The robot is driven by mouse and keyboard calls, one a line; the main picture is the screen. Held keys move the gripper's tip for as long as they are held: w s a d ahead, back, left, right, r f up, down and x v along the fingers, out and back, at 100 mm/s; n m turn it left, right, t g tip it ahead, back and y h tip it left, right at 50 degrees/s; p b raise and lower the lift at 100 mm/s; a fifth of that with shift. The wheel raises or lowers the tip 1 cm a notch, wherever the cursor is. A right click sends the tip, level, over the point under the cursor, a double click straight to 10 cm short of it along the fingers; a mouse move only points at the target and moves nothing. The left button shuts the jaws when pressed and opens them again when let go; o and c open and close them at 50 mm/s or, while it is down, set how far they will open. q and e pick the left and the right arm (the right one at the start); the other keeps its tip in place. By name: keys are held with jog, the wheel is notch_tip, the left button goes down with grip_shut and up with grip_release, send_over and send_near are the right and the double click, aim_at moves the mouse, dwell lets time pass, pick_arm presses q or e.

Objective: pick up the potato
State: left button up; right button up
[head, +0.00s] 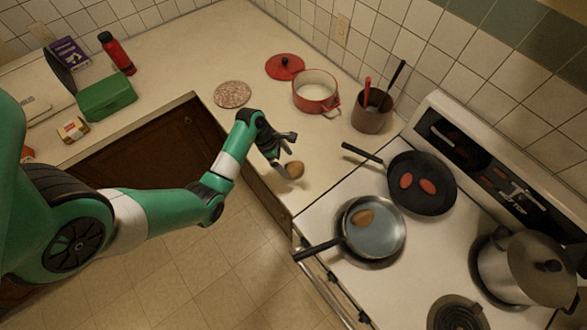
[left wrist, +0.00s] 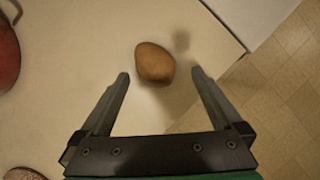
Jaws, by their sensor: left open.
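A brown potato (head: 295,169) lies on the beige counter, near its front edge and left of the stove. It also shows in the left wrist view (left wrist: 154,63), between and slightly beyond my fingertips, with a gap to each finger. My left gripper (head: 284,151) is open and empty, just beside the potato in the head view. Its two dark fingers also show in the left wrist view (left wrist: 160,75). My right gripper is not in view.
A red pot (head: 315,92), its lid (head: 285,66), a round trivet (head: 232,94) and a utensil crock (head: 372,112) stand farther back. The stove holds a blue-grey pan (head: 380,240) with a brown potato-like item (head: 362,217), a black skillet (head: 430,200) and a stockpot (head: 520,268).

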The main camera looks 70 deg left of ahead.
aim_at(291, 167)
pick_arm(q)
jog(key=shift+w+f, duration=0.25)
jog(key=shift+f, duration=0.3)
jog(key=x, duration=0.3)
jog(key=b+x, duration=0.1)
jog(key=shift+s+a+f, duration=0.2)
jog(key=shift+a+f, duration=0.1)
jog(key=shift+w+f, duration=0.2)
jog(key=shift+f, duration=0.2)
jog(key=shift+c, duration=0.3)
jog(key=c, duration=1.3)
jog(key=shift+r, duration=0.1)
jog(key=shift+c, duration=0.2)
